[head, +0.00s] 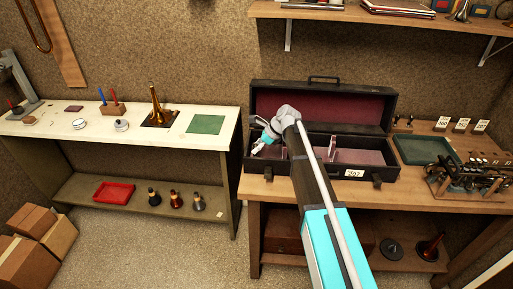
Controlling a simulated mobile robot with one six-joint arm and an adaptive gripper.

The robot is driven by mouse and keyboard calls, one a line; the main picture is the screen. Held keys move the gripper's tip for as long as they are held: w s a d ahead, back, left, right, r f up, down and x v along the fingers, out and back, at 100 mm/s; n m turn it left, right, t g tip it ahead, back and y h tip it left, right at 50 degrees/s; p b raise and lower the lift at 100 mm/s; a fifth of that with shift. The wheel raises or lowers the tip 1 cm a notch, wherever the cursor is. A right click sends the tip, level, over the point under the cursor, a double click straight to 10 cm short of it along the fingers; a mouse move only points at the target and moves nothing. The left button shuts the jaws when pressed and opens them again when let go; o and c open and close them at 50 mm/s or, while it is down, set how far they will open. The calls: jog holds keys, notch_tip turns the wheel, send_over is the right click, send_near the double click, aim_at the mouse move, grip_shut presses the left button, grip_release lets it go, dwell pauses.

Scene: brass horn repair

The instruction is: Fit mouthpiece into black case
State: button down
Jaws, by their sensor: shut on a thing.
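The black case (322,170) lies open on the wooden bench, its dark red lined lid (325,108) raised at the back. A divider (332,148) and a pinkish lined compartment (362,157) show inside. My gripper (260,146) is at the left end of the case, over or in its left compartment, pointing down and left. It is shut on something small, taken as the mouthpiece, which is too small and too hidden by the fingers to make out. My arm crosses the front of the case and hides part of its inside.
A white tag (354,173) is on the case front. Right of the case are a green tray (424,149) and a cluttered rack of dark parts (465,178). A white-topped bench (70,124) with a brass bell (157,107) and green mat (206,124) stands left, across a floor gap.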

jog(key=shift+c, duration=1.7)
grip_release()
jog(key=shift+r, duration=0.1)
notch_tip(320, 180, up, 9)
jog(key=p, duration=0.9)
jog(key=shift+d, duration=0.1)
jog(key=s+d+f+n+h+b, duration=0.1)
jog(key=s+d+f+n+h, duration=0.2)
jog(key=s+d+n, duration=0.6)
jog(key=s+d+f+n+h+b, duration=0.1)
jog(key=s+d+f+n+h, duration=0.2)
jog(key=s+d+n, duration=0.6)
jog(key=s+d+h, duration=0.1)
jog(key=s+d, duration=0.3)
jog(key=s, duration=0.4)
jog(key=shift+f+h, duration=0.2)
jog(key=shift+h, duration=0.1)
